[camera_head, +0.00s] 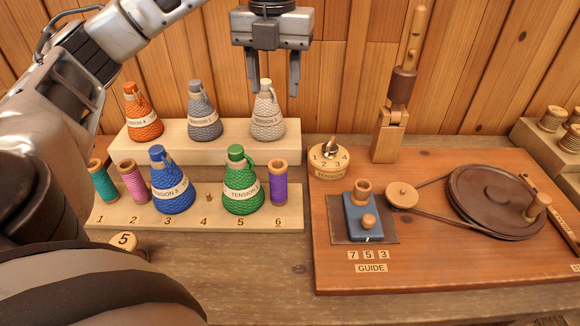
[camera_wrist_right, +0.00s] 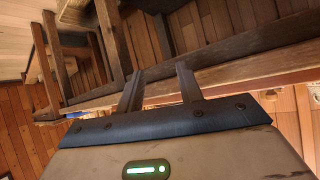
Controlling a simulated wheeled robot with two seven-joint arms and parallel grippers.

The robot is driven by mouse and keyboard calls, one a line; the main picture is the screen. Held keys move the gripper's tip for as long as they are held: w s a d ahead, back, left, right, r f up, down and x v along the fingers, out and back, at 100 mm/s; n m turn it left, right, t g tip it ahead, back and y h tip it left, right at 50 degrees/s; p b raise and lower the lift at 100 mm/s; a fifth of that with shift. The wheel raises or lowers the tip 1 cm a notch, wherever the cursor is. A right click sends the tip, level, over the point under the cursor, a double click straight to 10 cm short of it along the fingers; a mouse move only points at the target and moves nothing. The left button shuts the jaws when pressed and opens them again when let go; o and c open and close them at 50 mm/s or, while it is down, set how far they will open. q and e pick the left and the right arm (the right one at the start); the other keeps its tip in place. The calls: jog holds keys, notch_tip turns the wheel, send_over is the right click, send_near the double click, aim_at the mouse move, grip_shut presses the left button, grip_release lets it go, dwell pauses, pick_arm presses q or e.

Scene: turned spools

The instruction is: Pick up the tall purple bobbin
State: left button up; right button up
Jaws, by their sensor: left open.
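The tall purple bobbin (camera_head: 279,185) stands upright at place 6, the right end of the front numbered board (camera_head: 120,218). It has wooden ends and purple thread. My left gripper (camera_head: 273,88) points down with its fingers apart and empty. In the head view it shows above the purple bobbin, with its fingertips near the top of the white bottle (camera_head: 268,118); I cannot tell whether they touch. My right gripper (camera_wrist_right: 160,70) shows in the right wrist view, with a gap between its fingers and nothing seen between them.
The green bottle (camera_head: 241,185) stands close left of the bobbin. The blue bottle (camera_head: 172,185), pink spool (camera_head: 132,183) and teal spool (camera_head: 103,182) are farther left. Orange (camera_head: 142,118) and grey (camera_head: 204,115) bottles stand behind. The winding machine's board (camera_head: 450,265) lies to the right.

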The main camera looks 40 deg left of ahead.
pick_arm(q)
notch_tip(320, 180, down, 3)
jog(key=b, duration=0.7)
send_over(278, 183)
jog(key=w, duration=0.1)
notch_tip(278, 183, down, 11)
jog(key=shift+w+a+f, duration=0.1)
jog(key=shift+a+f, duration=0.1)
jog(key=shift+f, duration=0.85)
jog(key=shift+w+a+f, duration=0.1)
jog(key=shift+a+f, duration=0.15)
jog(key=shift+f, duration=0.85)
jog(key=shift+a+f, duration=0.2)
jog(key=shift+f, duration=0.85)
pick_arm(e)
jog(key=f, duration=0.1)
jog(key=a+f, duration=0.1)
jog(key=f, duration=0.1)
jog(key=shift+s+a+y, duration=0.15)
jog(key=shift+y, duration=0.25)
pick_arm(q)
jog(key=shift+c, duration=0.4)
jog(key=c, duration=0.7)
